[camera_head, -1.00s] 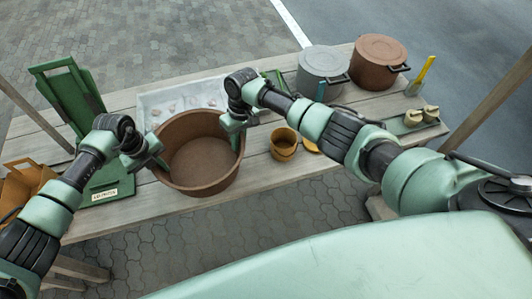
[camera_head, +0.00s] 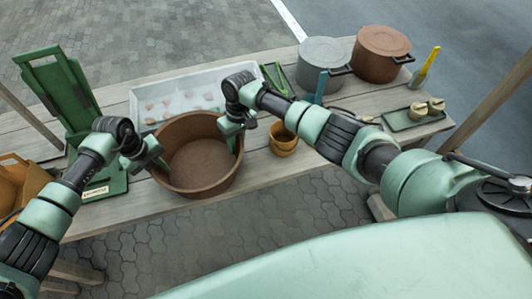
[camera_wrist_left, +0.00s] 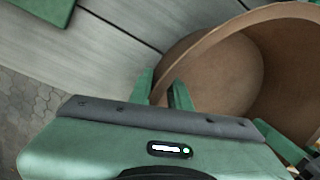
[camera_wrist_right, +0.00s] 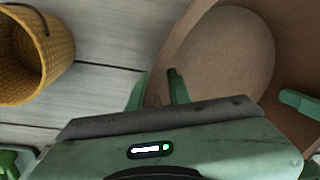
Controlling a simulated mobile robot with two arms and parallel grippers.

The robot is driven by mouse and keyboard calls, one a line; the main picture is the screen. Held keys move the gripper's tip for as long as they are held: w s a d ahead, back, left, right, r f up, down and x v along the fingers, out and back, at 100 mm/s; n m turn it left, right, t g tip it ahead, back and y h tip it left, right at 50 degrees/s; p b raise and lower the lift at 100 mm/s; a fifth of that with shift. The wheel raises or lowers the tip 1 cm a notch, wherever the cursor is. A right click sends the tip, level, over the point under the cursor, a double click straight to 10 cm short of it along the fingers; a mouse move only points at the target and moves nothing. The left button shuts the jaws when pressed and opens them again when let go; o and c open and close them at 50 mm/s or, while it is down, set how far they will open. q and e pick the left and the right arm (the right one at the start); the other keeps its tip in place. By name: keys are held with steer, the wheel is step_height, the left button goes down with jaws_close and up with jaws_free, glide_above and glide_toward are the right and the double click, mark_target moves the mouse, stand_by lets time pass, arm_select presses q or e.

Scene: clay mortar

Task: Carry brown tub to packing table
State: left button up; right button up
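The brown tub (camera_head: 203,165) is a wide, round, empty vessel near the front edge of the wooden table. It looks upright; I cannot tell whether its base touches the boards. My left gripper (camera_head: 158,163) is at its left rim. In the left wrist view the fingers (camera_wrist_left: 162,92) lie on either side of the tub's wall (camera_wrist_left: 215,38). My right gripper (camera_head: 232,130) is at the right rim. In the right wrist view its fingers (camera_wrist_right: 157,88) also straddle the wall (camera_wrist_right: 178,45). Both look shut on the rim. I cannot identify a separate packing table.
The wooden table (camera_head: 262,180) also bears a white tray (camera_head: 138,103), a yellow pot (camera_head: 283,138), a grey pot (camera_head: 322,66), a brown lidded pot (camera_head: 380,55) and a green tray (camera_head: 405,120). A green stand (camera_head: 70,95) and an orange-brown box (camera_head: 22,185) are at left. Paving surrounds the table.

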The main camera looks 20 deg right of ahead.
arm_select(q)
steer(key=shift+o, duration=0.8)
steer(key=shift+d+r, duration=0.1)
steer(key=shift+r, duration=0.05)
arm_select(e)
steer(key=shift+o, duration=0.8)
steer(key=shift+a+r, duration=0.15)
arm_select(q)
steer(key=shift+s, duration=0.1)
steer(key=shift+a+r, duration=0.1)
steer(key=shift+a, duration=0.1)
arm_select(e)
steer(key=shift+d, duration=0.2)
arm_select(q)
step_height(320, 180, up, 12)
steer(key=a, duration=0.1)
steer(key=shift+s+a+f, duration=0.2)
steer(key=shift+s+a, duration=0.1)
steer(key=shift+a, duration=0.05)
arm_select(e)
step_height(320, 180, up, 12)
steer(key=d, duration=0.2)
steer(key=shift+w, duration=0.3)
